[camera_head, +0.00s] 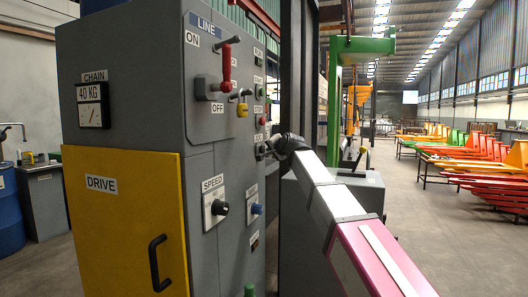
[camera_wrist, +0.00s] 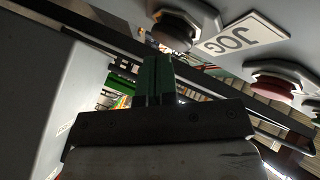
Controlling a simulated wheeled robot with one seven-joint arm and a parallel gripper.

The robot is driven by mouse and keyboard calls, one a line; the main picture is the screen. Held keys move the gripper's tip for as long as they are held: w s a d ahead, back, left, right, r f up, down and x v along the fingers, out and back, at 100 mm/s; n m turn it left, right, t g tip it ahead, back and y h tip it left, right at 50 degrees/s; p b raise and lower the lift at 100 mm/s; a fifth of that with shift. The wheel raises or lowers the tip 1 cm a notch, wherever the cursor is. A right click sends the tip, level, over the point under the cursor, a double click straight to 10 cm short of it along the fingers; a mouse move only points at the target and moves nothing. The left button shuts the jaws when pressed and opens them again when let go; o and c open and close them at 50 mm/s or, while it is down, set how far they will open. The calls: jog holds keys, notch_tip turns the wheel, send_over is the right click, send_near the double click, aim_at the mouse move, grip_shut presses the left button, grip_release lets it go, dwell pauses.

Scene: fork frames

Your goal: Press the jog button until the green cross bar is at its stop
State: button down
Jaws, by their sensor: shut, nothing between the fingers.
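The black jog button (camera_wrist: 176,30) sits beside an upside-down JOG label (camera_wrist: 240,34) at the top of the wrist view. My gripper (camera_wrist: 157,60) is shut and empty, its dark green fingertips close to the button; I cannot tell whether they touch it. In the head view my gripper (camera_head: 264,150) is at the cabinet's right face, mostly hidden by my arm, and the jog button is not clear there. A green beam (camera_head: 365,45) on a green post stands behind the cabinet; I cannot tell whether it is the cross bar, and no stop is discernible.
The grey cabinet (camera_head: 125,45) has a yellow DRIVE door (camera_head: 120,215), a red LINE handle (camera_head: 226,65) and a SPEED knob (camera_head: 222,208). A red button (camera_wrist: 275,86) is near the jog button. Racks of coloured parts (camera_head: 480,160) stand far right; open floor lies before them.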

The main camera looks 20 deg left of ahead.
jog(key=shift+a, duration=0.45)
dwell(0.5)
jog(key=shift+d, duration=0.15)
dwell(3.2)
jog(key=shift+d, duration=0.8)
jog(key=shift+d, duration=0.1)
jog(key=d, duration=0.4)
jog(key=shift+s+d, duration=0.25)
jog(key=shift+d, duration=0.15)
